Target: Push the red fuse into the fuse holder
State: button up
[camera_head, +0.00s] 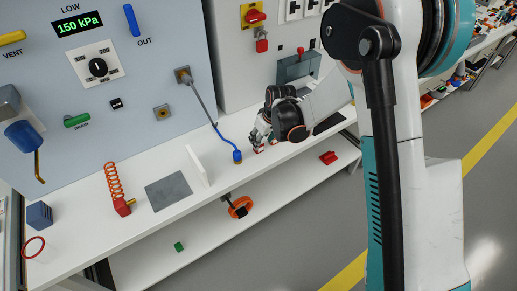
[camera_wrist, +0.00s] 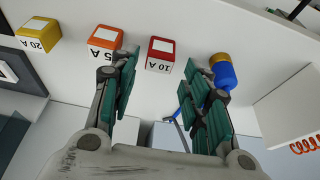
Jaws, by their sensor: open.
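The red fuse (camera_wrist: 161,54), marked 10 A, sits on the white counter in the wrist view. My gripper (camera_wrist: 163,82) is open, its green-padded fingers spread on either side of the fuse's position, with nothing between the pads. The fuse appears just beyond the fingertips; I cannot tell whether either finger touches it. In the head view my gripper (camera_head: 261,139) is low over the counter, largely hiding the fuses. I cannot pick out the fuse holder for certain in either view.
An orange 5 A fuse (camera_wrist: 105,40) is close by the left finger, with a yellow 20 A fuse (camera_wrist: 38,35) farther left. A blue plug (camera_wrist: 223,72) stands close to the right finger. A white upright plate (camera_head: 197,165) stands on the counter (camera_head: 100,238).

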jog(key=shift+b+x, duration=1.25)
jog(key=shift+x, duration=0.85)
jog(key=c, duration=1)
notch_tip(320, 180, up, 8)
jog(key=p, duration=0.4)
jog(key=shift+r+p, duration=0.15)
jog(key=shift+p, duration=0.15)
